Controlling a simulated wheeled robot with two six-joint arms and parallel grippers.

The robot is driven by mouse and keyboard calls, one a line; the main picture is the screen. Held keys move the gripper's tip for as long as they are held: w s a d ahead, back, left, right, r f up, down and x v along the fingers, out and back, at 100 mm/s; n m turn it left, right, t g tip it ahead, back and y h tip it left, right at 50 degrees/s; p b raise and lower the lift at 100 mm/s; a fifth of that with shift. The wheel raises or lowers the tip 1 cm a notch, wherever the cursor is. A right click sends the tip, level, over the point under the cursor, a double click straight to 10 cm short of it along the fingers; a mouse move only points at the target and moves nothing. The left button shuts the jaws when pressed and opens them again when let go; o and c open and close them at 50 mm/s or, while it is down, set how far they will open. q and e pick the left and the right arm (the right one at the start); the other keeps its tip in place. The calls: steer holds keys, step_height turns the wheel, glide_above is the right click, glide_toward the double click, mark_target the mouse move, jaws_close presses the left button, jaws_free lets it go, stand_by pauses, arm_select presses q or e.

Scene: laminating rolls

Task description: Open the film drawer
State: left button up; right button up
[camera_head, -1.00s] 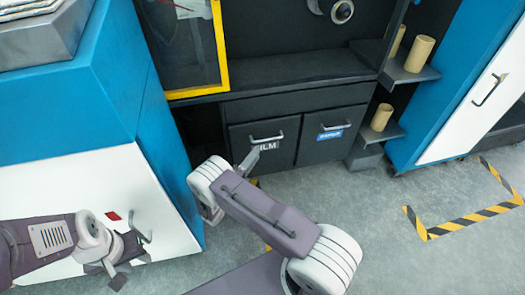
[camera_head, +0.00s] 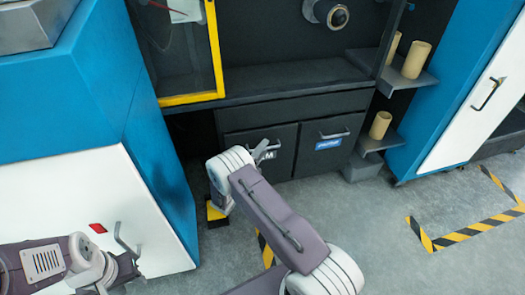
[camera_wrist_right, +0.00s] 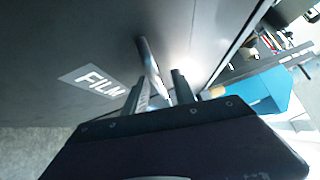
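The film drawer (camera_head: 237,138) is a dark front in the low cabinet and looks shut, level with its neighbour. My right arm hides its lower part and most of its label. In the right wrist view its white FILM label (camera_wrist_right: 95,81) and metal bar handle (camera_wrist_right: 150,65) show close up. My right gripper (camera_wrist_right: 160,88) is open, with one finger on each side of the handle; contact is not clear. My left gripper (camera_head: 125,270) is at the lower left, in front of the white cabinet panel; its fingers are too small to read.
A second drawer with a blue label (camera_head: 328,144) sits to the right. Tan rolls (camera_head: 416,60) stand on side shelves. A blue and white cabinet (camera_head: 90,150) is at left. Floor with striped tape (camera_head: 470,229) is clear at right.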

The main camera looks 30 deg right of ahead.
jaws_close()
stand_by(1.3)
